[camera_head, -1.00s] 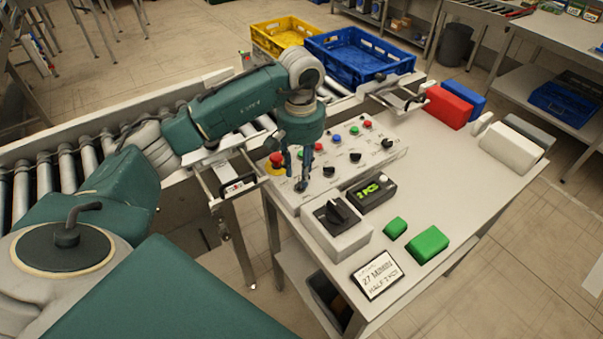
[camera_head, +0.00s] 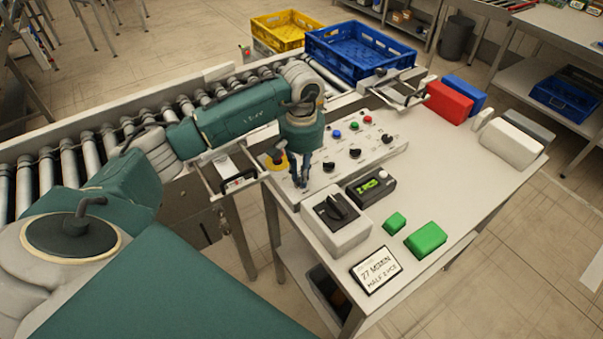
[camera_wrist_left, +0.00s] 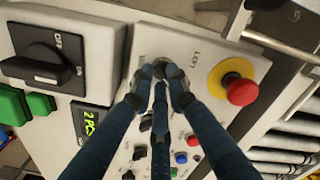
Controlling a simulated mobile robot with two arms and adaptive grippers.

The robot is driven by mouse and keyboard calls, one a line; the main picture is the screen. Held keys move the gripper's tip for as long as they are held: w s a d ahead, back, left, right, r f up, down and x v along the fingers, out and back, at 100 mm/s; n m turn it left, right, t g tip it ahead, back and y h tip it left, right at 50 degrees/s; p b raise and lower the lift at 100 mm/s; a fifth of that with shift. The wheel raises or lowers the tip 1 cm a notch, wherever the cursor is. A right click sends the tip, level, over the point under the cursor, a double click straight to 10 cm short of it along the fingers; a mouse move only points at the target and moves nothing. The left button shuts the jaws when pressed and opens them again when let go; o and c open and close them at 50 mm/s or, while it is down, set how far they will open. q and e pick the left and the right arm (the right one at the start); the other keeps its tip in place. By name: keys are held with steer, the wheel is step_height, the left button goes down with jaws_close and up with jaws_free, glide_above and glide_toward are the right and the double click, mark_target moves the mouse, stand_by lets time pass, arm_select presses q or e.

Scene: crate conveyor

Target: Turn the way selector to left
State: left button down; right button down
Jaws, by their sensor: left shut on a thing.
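My left gripper (camera_head: 300,184) points down at the near left corner of the sloped control panel (camera_head: 369,160). In the left wrist view its fingers (camera_wrist_left: 160,75) are shut around a small selector knob, which they mostly hide. A label beside it seems to read LEFT. I cannot tell which way the knob points. The red emergency button (camera_wrist_left: 242,92) on its yellow base is just beside the fingers. Other black knobs (camera_head: 355,153) and coloured buttons on the panel are apart from the gripper. My right gripper is not in view.
A grey box with a large black rotary switch (camera_head: 337,207) and a small green display (camera_head: 371,187) stand near the panel. Green blocks (camera_head: 426,238) and a sign (camera_head: 376,269) lie on the table. The roller conveyor (camera_head: 90,160) runs behind, with a blue crate (camera_head: 325,57).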

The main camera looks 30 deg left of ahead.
arm_select(q)
steer(key=shift+f+n+b, duration=0.15)
steer(key=shift+n+b, duration=0.55)
steer(key=shift+b, duration=0.1)
steer(key=n+b, duration=0.3)
steer(key=shift+w+a, duration=0.1)
steer(key=n+b, duration=0.2)
steer(key=n, duration=0.2)
steer(key=n+b, duration=0.2)
steer(key=n, duration=0.2)
steer(key=shift+a, duration=0.1)
steer(key=shift+a+r+n+b, duration=0.15)
steer(key=shift+n+b, duration=0.55)
steer(key=shift+n, duration=2)
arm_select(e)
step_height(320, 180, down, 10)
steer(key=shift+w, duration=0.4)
arm_select(q)
steer(key=shift+r, duration=0.1)
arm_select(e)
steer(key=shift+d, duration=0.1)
arm_select(q)
steer(key=c, duration=1.7)
jaws_free()
